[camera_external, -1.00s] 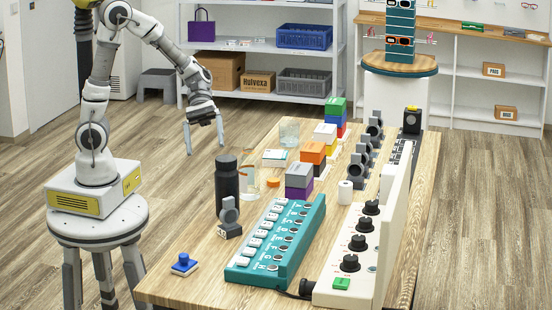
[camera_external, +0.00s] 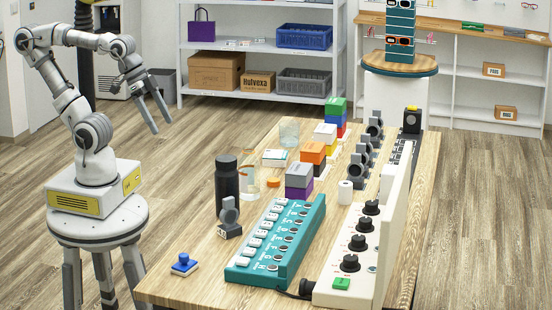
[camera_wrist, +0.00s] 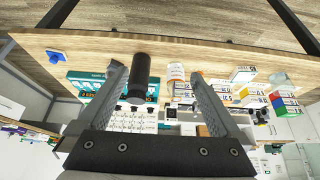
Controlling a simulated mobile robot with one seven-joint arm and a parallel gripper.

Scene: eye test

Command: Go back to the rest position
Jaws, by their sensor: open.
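My gripper (camera_external: 159,116) is open and empty in the external view. It hangs in the air to the left of the table, above the floor, with its fingers pointing down and slightly right. My arm is bent, with its elbow raised on the left above my base. In the wrist view my gripper (camera_wrist: 163,88) shows two spread fingers with nothing held between them. A black bottle (camera_wrist: 140,75) shows in the gap between the fingers, well beyond them. The same black bottle (camera_external: 227,180) stands upright on the table in the external view.
Shelves (camera_external: 260,47) stand behind. The floor between my arm and the shelves is clear.

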